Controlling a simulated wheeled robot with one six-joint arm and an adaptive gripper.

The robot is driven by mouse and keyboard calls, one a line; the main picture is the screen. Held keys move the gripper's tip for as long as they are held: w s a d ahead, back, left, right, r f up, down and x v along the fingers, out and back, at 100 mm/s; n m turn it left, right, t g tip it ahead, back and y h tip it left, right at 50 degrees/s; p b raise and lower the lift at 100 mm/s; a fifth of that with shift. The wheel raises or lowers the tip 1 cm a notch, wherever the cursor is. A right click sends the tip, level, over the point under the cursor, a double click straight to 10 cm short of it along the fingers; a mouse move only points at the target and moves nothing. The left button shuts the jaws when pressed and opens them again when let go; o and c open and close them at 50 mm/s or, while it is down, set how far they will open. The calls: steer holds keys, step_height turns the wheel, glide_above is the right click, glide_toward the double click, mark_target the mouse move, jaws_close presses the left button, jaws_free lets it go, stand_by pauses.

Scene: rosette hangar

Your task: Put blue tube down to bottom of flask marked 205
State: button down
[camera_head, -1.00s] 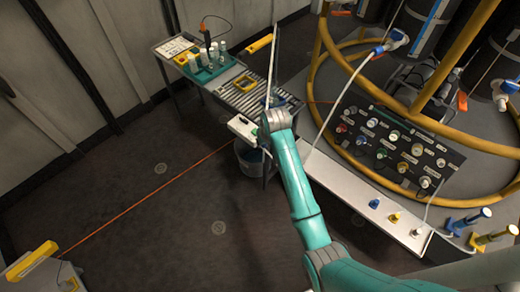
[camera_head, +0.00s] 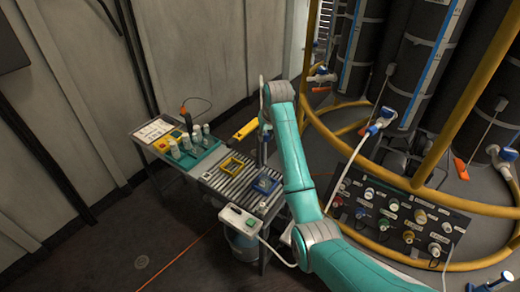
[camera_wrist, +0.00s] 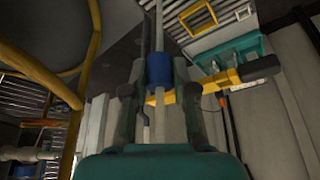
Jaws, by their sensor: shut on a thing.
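My gripper (camera_wrist: 155,85) is shut on a slim grey tube with a blue collar (camera_wrist: 159,71) in the wrist view. The collar sits between the two fingers, and the tube runs on past it. In the head view my gripper (camera_head: 263,140) hangs at the arm's end over the far side of the roller table, small and partly hidden by my arm. Several pale bottles (camera_head: 196,135) stand in a teal tray at the table's left. Tall dark cylinders (camera_head: 427,60) stand at the right. I cannot read a 205 on anything, so I cannot tell which is the flask.
The roller table (camera_head: 214,182) bears a yellow frame (camera_head: 231,164) and a blue frame (camera_head: 265,184). A pump box (camera_head: 240,220) hangs at its front. Yellow rails (camera_head: 445,100) and a panel of connectors (camera_head: 405,215) stand at the right.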

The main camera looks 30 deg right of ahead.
mark_target(266, 141)
steer(key=shift+w+d, duration=0.15)
steer(key=shift+w, duration=0.2)
steer(key=shift+f, duration=1.65)
steer(key=shift+f+t, duration=0.25)
steer(key=shift+t, duration=0.05)
steer(key=shift+s, duration=0.25)
steer(key=shift+f, duration=0.2)
steer(key=shift+f, duration=1)
